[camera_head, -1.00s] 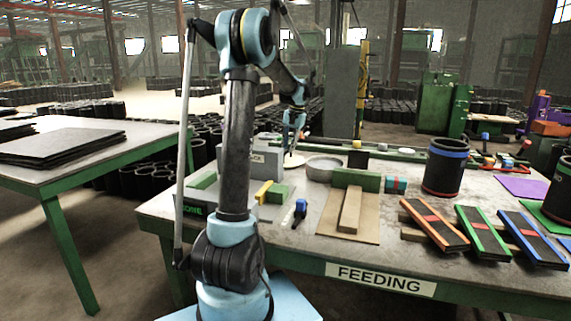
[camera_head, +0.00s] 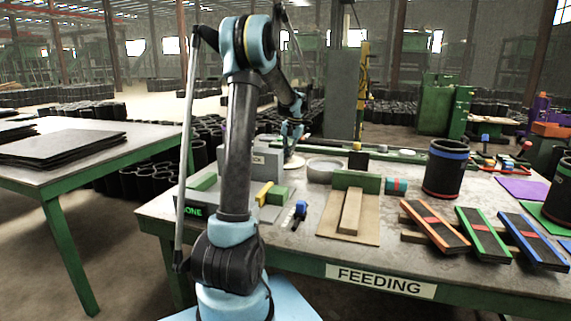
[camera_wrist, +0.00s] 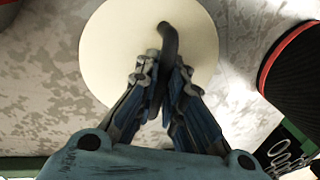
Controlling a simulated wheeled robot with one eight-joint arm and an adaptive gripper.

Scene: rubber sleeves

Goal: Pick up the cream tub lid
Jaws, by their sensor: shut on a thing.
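The cream tub lid (camera_wrist: 112,55) is a flat pale disc with a dark curved handle (camera_wrist: 168,42). In the wrist view it fills the top middle, partly covered by the handle and my fingers. My gripper (camera_wrist: 162,76) is shut on the lid's dark handle, with one finger on each side. In the head view my gripper (camera_head: 291,146) is at the far left part of the feeding table, right above the lid (camera_head: 294,164), which shows as a small pale patch. I cannot tell whether the lid touches the surface below it.
A wooden fixture with a green block (camera_head: 357,181) is nearer. A black sleeve with a red band (camera_wrist: 296,75) lies close on the right in the wrist view.

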